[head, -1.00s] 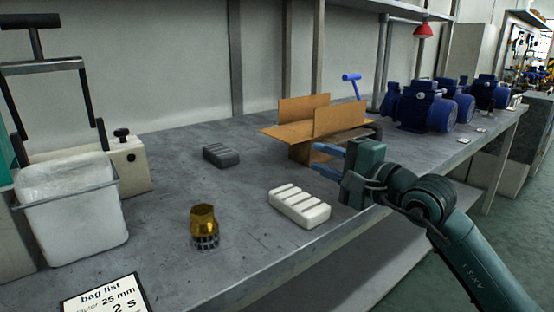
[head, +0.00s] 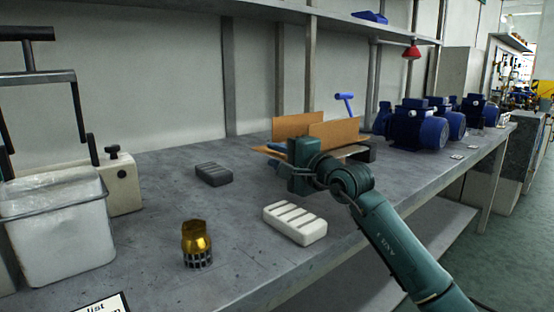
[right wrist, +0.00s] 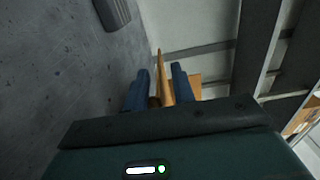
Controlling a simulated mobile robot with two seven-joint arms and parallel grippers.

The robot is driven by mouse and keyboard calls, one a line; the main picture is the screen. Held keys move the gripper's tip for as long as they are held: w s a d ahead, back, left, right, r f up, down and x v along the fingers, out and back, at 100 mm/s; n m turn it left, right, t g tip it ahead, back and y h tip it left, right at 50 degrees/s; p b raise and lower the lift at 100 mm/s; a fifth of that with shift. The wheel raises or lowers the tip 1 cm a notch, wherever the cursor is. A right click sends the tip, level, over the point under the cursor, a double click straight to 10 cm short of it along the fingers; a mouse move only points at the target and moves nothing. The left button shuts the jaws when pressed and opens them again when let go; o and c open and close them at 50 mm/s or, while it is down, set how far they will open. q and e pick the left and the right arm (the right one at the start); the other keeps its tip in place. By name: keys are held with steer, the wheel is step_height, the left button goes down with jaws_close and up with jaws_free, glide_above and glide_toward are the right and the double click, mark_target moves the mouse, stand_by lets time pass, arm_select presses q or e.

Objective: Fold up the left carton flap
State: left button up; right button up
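The brown open carton (head: 333,133) stands on the bench in the head view, with its back and front flaps upright. Its left flap (head: 263,151) sticks out to the left, mostly hidden behind my right gripper (head: 274,154). In the right wrist view, my right gripper (right wrist: 161,88) has its two blue fingers apart, one on each side of a thin brown cardboard panel (right wrist: 163,75) seen nearly edge-on. Gaps show beside the panel, so it does not look clamped. The carton's lower front is hidden by my right arm. My left gripper is not in view.
A white ribbed block (head: 295,223), a dark grey ribbed block (head: 213,175) and a brass fitting (head: 197,243) lie on the bench. Blue motors (head: 418,127) stand to the right, a white bin (head: 60,235) to the left. A shelf post (head: 309,80) rises behind the carton.

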steer(key=shift+w+a, duration=0.1)
steer(key=shift+w, duration=0.05)
jaws_close()
stand_by(0.5)
